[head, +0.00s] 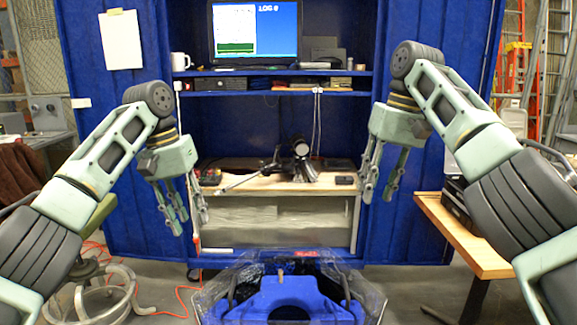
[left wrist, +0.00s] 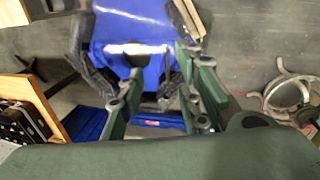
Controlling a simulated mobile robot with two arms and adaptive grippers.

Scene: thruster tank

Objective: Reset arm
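In the head view my left gripper (head: 190,226) hangs at the left, fingers pointing down and spread apart. It is in the air in front of the blue cabinet (head: 108,160), with nothing between its fingers. My right gripper (head: 378,197) hangs at the right, fingers down and apart, also empty. Both arms are raised and bent, on either side of the cabinet opening, and appear clear of it.
A wooden-topped bench (head: 268,183) in the cabinet carries a dark device (head: 301,160) on a stand. A monitor (head: 254,32) stands above. A wooden table (head: 466,240) stands at right, a chair base (head: 100,292) at lower left. An orange cord (head: 183,300) crosses the floor.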

